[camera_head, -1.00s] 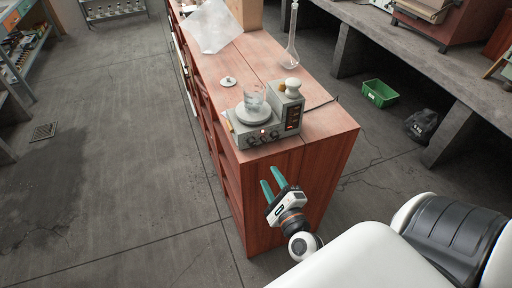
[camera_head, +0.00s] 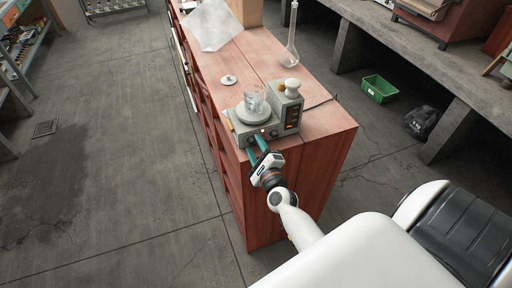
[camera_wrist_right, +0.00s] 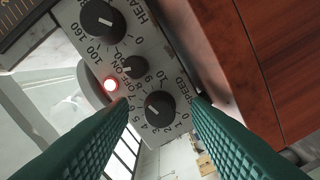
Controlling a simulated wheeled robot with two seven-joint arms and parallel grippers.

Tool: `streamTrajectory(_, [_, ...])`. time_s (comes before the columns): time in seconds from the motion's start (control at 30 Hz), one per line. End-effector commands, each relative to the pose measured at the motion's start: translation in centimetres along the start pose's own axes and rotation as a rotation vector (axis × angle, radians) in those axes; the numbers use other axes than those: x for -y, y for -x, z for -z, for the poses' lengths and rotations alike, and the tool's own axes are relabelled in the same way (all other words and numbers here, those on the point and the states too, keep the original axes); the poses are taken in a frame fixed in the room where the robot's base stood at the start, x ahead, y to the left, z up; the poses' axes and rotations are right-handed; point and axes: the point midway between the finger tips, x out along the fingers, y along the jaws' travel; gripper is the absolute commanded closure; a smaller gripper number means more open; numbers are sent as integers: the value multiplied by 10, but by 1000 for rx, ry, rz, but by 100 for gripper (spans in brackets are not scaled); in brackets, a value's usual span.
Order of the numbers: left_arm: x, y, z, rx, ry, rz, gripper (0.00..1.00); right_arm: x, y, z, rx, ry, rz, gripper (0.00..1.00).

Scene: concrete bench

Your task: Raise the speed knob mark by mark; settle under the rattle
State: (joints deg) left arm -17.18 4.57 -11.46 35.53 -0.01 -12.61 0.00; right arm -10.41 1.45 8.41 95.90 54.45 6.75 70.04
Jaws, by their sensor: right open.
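The stirrer (camera_head: 240,138) stands at the near end of the wooden bench, with a clear beaker (camera_head: 253,98) on its round plate. In the right wrist view, its black speed knob (camera_wrist_right: 160,108) sits on a numbered dial; I cannot read its setting surely. A heat knob (camera_wrist_right: 103,19), a small off/on knob (camera_wrist_right: 133,66) and a glowing red lamp (camera_wrist_right: 110,85) are beside it. My right gripper (camera_head: 256,148) is open at the front panel. Its green fingers appear either side of the speed knob, with gaps between them and it. My left gripper is out of view.
A grey box with a red display (camera_head: 292,117) and a white-topped jar (camera_head: 291,88) stand right of the beaker. A tall glass flask (camera_head: 291,50) is farther back. A small white disc (camera_head: 228,81) lies left. The floor left of the bench (camera_head: 130,180) is mostly clear.

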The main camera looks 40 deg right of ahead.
Motion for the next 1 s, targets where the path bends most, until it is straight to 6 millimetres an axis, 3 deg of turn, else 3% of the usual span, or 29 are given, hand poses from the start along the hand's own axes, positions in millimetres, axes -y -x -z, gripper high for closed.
streamTrajectory(0.17, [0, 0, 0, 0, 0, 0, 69, 0, 0, 0, 0, 0, 0, 59])
streamTrajectory(0.4, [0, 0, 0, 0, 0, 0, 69, 0, 0, 0, 0, 0, 0, 98])
streamTrajectory(0.43, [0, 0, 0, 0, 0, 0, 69, 0, 0, 0, 0, 0, 0, 100])
streamTrajectory(0.77, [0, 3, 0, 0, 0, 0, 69, 0, 0, 0, 0, 54, 1, 100])
streamTrajectory(1.0, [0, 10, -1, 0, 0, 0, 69, -1, 0, 1, 0, 210, 1, 100])
